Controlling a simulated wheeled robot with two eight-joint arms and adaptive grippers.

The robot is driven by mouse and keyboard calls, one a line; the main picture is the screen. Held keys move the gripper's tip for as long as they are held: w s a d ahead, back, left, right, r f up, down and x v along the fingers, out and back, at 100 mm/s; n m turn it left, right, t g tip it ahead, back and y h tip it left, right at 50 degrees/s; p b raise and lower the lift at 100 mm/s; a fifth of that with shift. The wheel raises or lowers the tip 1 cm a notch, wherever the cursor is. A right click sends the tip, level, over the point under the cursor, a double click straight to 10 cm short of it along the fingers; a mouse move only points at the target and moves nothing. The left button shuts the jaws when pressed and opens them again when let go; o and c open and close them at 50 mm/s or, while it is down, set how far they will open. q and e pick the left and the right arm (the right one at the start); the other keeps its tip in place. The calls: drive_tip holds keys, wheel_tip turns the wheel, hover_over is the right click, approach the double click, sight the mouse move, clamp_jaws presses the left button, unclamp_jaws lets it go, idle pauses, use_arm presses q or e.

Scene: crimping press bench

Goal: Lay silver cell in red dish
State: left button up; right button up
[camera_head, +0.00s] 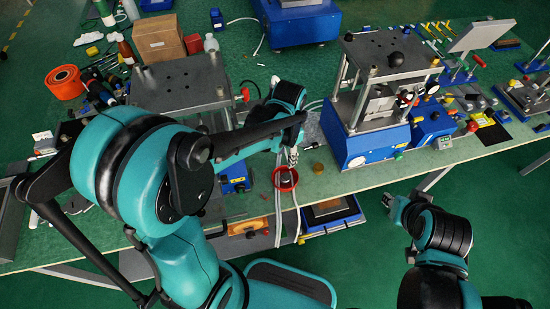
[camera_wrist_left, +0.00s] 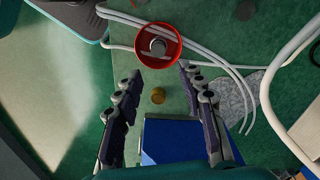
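The red dish (camera_head: 277,186) is on the bench near its front edge, below my left gripper in the head view. It also shows at the top middle of the left wrist view (camera_wrist_left: 141,56). A round silver cell (camera_wrist_left: 158,46) shows inside the dish's rim; whether it stands or lies flat I cannot tell. My left gripper (camera_wrist_left: 160,72) is open, with nothing between its fingers, and apart from the dish. In the head view the left gripper (camera_head: 292,156) is small and partly hidden. My right gripper (camera_head: 394,206) is off the front of the bench; its fingers are unclear.
A small brass-coloured cylinder (camera_wrist_left: 158,96) stands on the bench beside the dish, also in the head view (camera_head: 318,168). The blue-based press (camera_head: 375,143) is to the right. Pale cables (camera_wrist_left: 205,55) run close to the dish. Tools and bottles crowd the back left.

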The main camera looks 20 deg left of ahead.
use_arm(q)
drive_tip(key=s+a+r+n+t, duration=0.4)
drive_tip(key=s+r+n+t, duration=0.3)
drive_tip(key=s+r, duration=0.2)
drive_tip(key=shift+s+a+r+n, duration=0.3)
drive_tip(key=shift+s+n, duration=0.1)
drive_tip(key=shift+s, duration=0.2)
